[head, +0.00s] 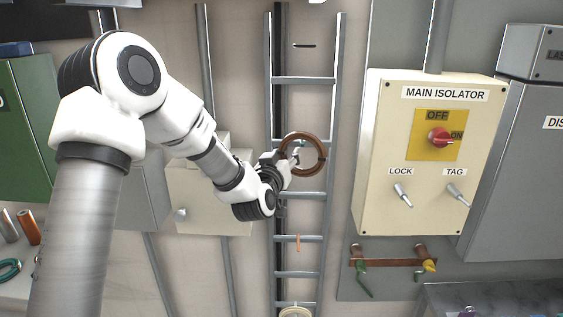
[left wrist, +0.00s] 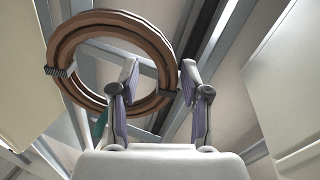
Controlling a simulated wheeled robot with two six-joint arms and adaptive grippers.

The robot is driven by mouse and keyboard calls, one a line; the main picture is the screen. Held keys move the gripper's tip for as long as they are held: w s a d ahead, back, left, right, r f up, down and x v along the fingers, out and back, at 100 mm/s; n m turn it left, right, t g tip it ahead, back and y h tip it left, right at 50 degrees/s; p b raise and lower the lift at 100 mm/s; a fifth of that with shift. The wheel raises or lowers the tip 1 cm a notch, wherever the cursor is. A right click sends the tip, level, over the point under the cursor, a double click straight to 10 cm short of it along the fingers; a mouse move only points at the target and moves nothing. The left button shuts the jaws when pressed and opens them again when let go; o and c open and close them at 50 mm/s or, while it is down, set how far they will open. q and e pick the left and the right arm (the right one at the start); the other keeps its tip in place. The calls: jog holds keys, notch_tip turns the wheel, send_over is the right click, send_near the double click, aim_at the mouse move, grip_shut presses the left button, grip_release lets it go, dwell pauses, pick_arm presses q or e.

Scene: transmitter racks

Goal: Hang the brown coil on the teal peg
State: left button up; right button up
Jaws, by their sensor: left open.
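The brown coil (head: 323,158) is a ring in front of the ladder in the head view. The teal peg (head: 301,143) shows as a small patch inside the upper part of the ring. In the left wrist view the coil (left wrist: 100,21) fills the upper left, with dark ties, and a teal piece (left wrist: 101,122) shows at its lower edge. My left gripper (head: 287,158) is at the coil's left side in the head view. Its fingers (left wrist: 160,75) are apart, with one side of the ring seen between them. Whether they touch it, I cannot tell. My right gripper is out of view.
The ladder (head: 298,196) stands against the wall, with an orange piece (head: 298,242) lower on it. A cream isolator box (head: 380,150) is to its right, with a brown bar and valve handles (head: 385,263) below. A cream box (head: 205,222) is behind my left arm.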

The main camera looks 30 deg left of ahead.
pick_arm(q)
jog(key=v, duration=1.2)
jog(key=s+d+f+m+g+h+b, duration=0.1)
jog(key=s+d+f+g+b, duration=0.1)
jog(key=f, duration=1)
jog(key=s+d+f+m+g+h+b, duration=0.1)
jog(key=s+d+f+m+g+b, duration=0.15)
jog(key=f, duration=1.05)
jog(key=s+d+f+m+g+h+b, duration=0.1)
jog(key=s+f+g+b, duration=0.15)
jog(key=f, duration=0.95)
jog(key=s+d+f+g+h, duration=0.1)
jog(key=s+d+f+g, duration=0.2)
jog(key=s+f+g, duration=0.2)
jog(key=s+d+f+g+h+b, duration=0.1)
jog(key=s+d+f+g, duration=0.2)
jog(key=s+f, duration=0.8)
jog(key=s+m+g, duration=0.1)
jog(key=s+g, duration=0.1)
jog(key=s, duration=0.3)
jog(key=shift+s+f, duration=0.35)
jog(key=shift+f, duration=0.05)
